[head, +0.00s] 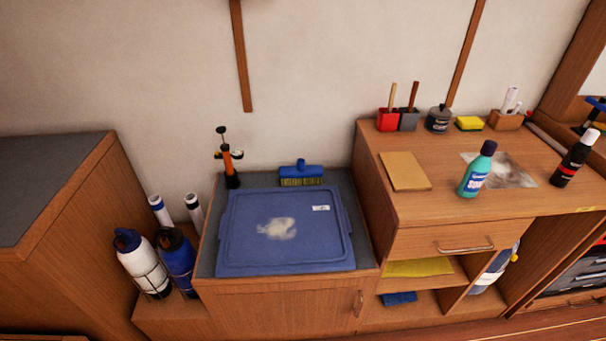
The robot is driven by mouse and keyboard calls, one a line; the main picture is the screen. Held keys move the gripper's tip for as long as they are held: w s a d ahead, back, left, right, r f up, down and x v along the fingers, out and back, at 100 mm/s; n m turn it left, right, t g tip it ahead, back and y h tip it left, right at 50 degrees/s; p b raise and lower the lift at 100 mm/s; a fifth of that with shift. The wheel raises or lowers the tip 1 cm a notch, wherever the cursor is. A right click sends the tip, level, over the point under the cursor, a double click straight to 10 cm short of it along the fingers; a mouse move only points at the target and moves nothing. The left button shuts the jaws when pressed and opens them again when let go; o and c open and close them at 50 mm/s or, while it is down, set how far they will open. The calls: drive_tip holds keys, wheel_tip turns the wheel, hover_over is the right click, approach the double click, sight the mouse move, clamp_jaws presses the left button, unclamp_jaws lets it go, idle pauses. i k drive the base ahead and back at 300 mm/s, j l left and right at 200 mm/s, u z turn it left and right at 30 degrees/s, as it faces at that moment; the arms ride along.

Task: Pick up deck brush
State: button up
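The deck brush (301,174) has a blue head and yellowish bristles. It lies at the back of the low cabinet's dark top (262,180), close to the wall. It sits just behind a blue lidded bin (285,247), whose back edge is close to the bristles. No long handle shows on the brush, only a short blue socket on top. My gripper is not in view.
An orange and black pump-like tool (229,160) stands left of the brush. The higher wooden desk (445,205) rises to the right, with a teal bottle (477,170) and a black bottle (575,158). Several bottles (143,262) stand in the gap at left.

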sight(302, 172)
drive_tip(key=i+j, duration=0.2)
drive_tip(key=i, duration=0.3)
drive_tip(key=i+j, duration=0.15)
drive_tip(key=i, duration=0.4)
drive_tip(key=i+j, duration=0.2)
drive_tip(key=i, duration=0.3)
drive_tip(key=i+j, duration=0.15)
drive_tip(key=i, duration=0.35)
